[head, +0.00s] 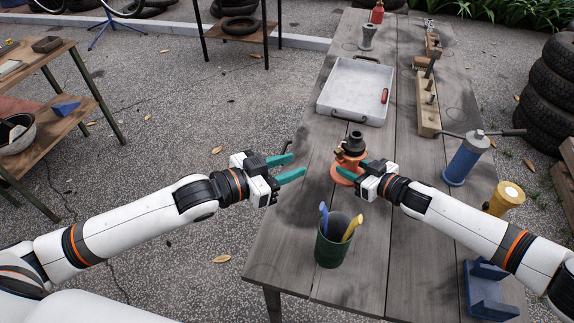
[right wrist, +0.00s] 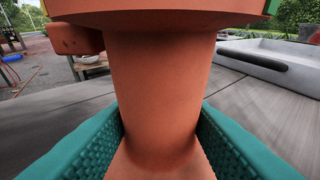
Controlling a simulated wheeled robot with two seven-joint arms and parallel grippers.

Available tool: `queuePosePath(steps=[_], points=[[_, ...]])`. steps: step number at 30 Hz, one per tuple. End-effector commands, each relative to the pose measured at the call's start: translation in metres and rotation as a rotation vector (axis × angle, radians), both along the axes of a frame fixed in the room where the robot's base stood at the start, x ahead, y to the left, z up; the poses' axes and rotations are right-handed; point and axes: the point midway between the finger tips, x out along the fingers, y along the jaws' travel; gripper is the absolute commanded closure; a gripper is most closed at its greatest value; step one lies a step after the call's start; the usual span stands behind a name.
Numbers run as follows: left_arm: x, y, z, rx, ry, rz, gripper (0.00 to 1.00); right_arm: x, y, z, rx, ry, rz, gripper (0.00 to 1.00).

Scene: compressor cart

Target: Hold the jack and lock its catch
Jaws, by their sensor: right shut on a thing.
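The jack (head: 349,165) is a small orange body with a dark top, standing on the wooden table. My right gripper (head: 345,170) is shut on the jack from the right. In the right wrist view the orange column (right wrist: 160,90) stands between the two teal fingers (right wrist: 160,150). A small brownish piece at the jack's upper left may be the catch (head: 339,150); its state is too small to tell. My left gripper (head: 292,168) is open and empty, left of the jack and apart from it, at the table's left edge.
A green cup (head: 332,247) with blue and yellow tools stands in front of the jack. A grey tray (head: 356,88) lies behind it. A blue cylinder with a handle (head: 466,160), a yellow-topped can (head: 505,198) and a blue bracket (head: 488,290) stand at right.

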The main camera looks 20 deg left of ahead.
Motion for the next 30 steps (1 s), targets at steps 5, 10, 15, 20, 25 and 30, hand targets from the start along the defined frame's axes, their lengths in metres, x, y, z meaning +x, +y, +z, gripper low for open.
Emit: queuePosePath(steps=[5, 10, 15, 20, 25, 30], points=[[-0.001, 0.000, 0.000, -0.001, -0.001, 0.000, 0.65, 0.000, 0.000, 0.000, 0.000, -0.001, 0.001, 0.71], [0.000, 0.000, 0.000, -0.001, -0.001, 0.000, 0.65, 0.000, 0.000, 0.000, 0.000, -0.001, 0.001, 0.71], [0.000, 0.000, 0.000, -0.001, -0.001, 0.000, 0.65, 0.000, 0.000, 0.000, 0.000, 0.000, 0.001, 0.33], [0.000, 0.000, 0.000, -0.001, -0.001, 0.000, 0.65, 0.000, 0.000, 0.000, 0.000, 0.000, 0.001, 0.33], [0.000, 0.000, 0.000, -0.001, -0.001, 0.000, 0.65, -0.002, -0.003, 0.001, 0.000, 0.000, 0.000, 0.33], [0.000, 0.000, 0.000, -0.001, -0.001, 0.000, 0.65, -0.013, -0.022, 0.007, -0.001, 0.000, -0.002, 0.33]])
